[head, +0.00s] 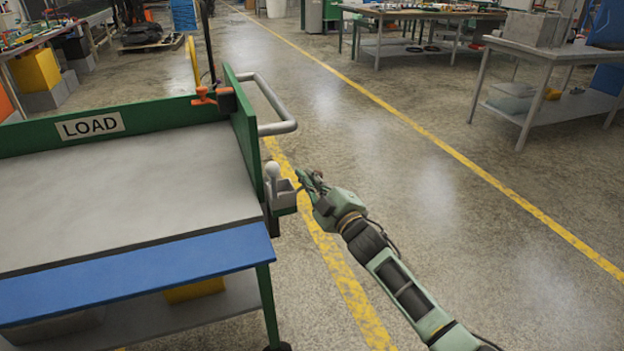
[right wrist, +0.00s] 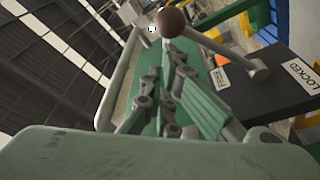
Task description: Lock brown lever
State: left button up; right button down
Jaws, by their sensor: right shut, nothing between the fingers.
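A lever with a brown ball knob (right wrist: 171,22) and a grey rod (right wrist: 222,50) shows in the right wrist view. The rod runs from the knob down right to a pivot over a black plate (right wrist: 268,92). A LOCKED label (right wrist: 305,76) is on the plate's right part, apart from the rod. In the head view a pale ball-topped piece (head: 272,170) stands at the cart's right end, beside a grey box (head: 283,195). My right gripper (head: 308,180) is just right of that box; its fingers (right wrist: 168,90) are shut and empty, just below the knob in the wrist picture. My left gripper is out of view.
The green cart (head: 120,127) with a LOAD sign (head: 90,126) fills the left. A grey handle (head: 278,100) juts from its end panel. The floor to the right is open, with yellow lines. Workbenches (head: 560,52) stand at the back right.

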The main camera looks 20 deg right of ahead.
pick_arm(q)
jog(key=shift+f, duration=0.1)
pick_arm(e)
jog(key=shift+d+f, duration=0.1)
jog(key=shift+f, duration=0.05)
pick_arm(q)
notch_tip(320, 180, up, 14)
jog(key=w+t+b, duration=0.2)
jog(key=b, duration=0.4)
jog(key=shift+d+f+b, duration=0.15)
jog(key=shift+b, duration=0.2)
pick_arm(e)
jog(key=d+f+m+h, duration=0.2)
jog(key=f+m, duration=0.4)
jog(key=m, duration=0.1)
jog(key=d+f+m+t+h, duration=0.1)
jog(key=d+f+m+h, duration=0.1)
jog(key=f+m, duration=0.5)
jog(key=shift+d+m+t+h, duration=0.3)
jog(key=shift+d+m+h, duration=0.15)
jog(key=shift+m, duration=0.35)
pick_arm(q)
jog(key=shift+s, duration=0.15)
